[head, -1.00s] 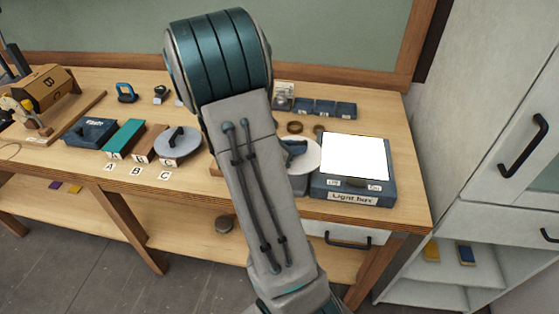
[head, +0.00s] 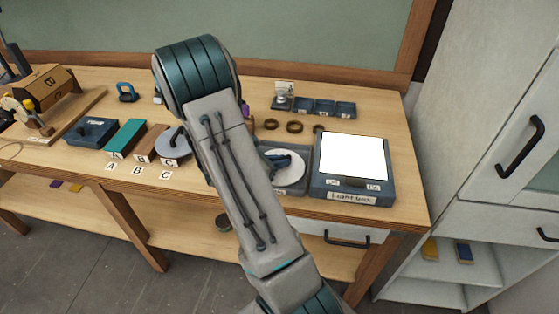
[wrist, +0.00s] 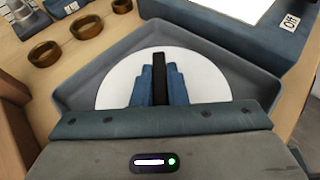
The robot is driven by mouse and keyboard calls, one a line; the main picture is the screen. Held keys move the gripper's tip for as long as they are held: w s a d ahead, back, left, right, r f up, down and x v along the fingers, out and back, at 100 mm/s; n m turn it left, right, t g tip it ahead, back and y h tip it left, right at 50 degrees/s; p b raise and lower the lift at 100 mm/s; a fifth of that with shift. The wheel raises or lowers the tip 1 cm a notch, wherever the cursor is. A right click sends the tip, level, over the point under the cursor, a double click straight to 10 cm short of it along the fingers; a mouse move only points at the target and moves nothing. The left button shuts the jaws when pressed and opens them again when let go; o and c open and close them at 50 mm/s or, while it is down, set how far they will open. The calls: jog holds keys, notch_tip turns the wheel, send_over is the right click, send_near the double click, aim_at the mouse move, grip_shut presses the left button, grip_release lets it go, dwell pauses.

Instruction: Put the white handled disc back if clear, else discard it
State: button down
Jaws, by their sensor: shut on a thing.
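The white handled disc (head: 292,172) is in a grey-blue tray (head: 296,191) just left of the light box (head: 353,191). In the wrist view the white disc (wrist: 118,82) is inside the walls of the tray (wrist: 246,72), its near part hidden by my gripper. My gripper (wrist: 160,78) is shut on the disc's upright black handle (wrist: 160,70), with a blue finger on each side. I cannot tell whether the disc rests on the tray floor. The light box's top panel (head: 353,156) is bright white.
Brown rings (head: 294,127) and small blue bins (head: 325,107) lie behind the tray. A drawer (head: 340,235) is below the light box.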

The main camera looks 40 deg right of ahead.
jog(key=shift+f, duration=0.1)
jog(key=shift+f, duration=0.15)
jog(key=c, duration=1.5)
grip_release()
jog(key=shift+o, duration=0.2)
jog(key=shift+r, duration=0.2)
